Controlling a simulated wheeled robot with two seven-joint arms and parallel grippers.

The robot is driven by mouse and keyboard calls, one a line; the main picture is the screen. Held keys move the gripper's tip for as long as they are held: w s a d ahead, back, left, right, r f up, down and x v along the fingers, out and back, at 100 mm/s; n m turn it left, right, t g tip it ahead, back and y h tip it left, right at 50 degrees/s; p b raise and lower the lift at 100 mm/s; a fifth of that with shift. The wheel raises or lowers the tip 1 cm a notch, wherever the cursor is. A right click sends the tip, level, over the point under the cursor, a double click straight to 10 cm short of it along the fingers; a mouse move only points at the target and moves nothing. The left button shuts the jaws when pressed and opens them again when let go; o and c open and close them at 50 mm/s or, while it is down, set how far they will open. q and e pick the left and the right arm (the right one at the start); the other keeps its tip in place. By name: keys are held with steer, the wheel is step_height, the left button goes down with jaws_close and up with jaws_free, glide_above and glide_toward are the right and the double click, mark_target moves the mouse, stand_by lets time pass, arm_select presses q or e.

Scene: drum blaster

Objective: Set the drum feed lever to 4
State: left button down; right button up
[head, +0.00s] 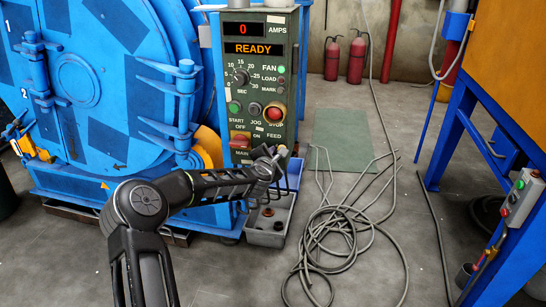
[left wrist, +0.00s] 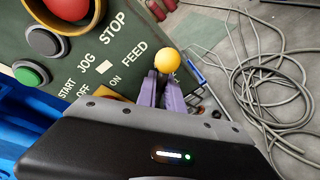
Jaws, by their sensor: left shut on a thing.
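The green control panel (head: 258,60) stands upright beside the blue drum. The feed lever's yellow ball knob (left wrist: 167,60) shows in the left wrist view, beside the word FEED. My left gripper (left wrist: 166,88) has its purple fingers closed just below the ball, on the lever. In the head view my left gripper (head: 275,160) is at the lower right of the panel, under the FEED label, and covers most of the lever. The lever's number marks are hidden, so its setting cannot be read. My right gripper is not in view.
Above the lever are the red stop button (head: 275,112), the black jog button (head: 254,108) and the green start button (head: 234,107). The red main switch (head: 240,140) is left of it. A grey bin (head: 267,232) stands below. Looped cable (head: 340,240) lies on the floor to the right.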

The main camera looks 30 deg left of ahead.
arm_select(q)
steer(key=shift+r, duration=0.1)
steer(key=c, duration=1.5)
jaws_free()
steer(key=shift+s, duration=0.1)
steer(key=p+v, duration=0.1)
steer(key=v, duration=0.6)
steer(key=shift+s+d, duration=0.15)
steer(key=shift+s, duration=0.15)
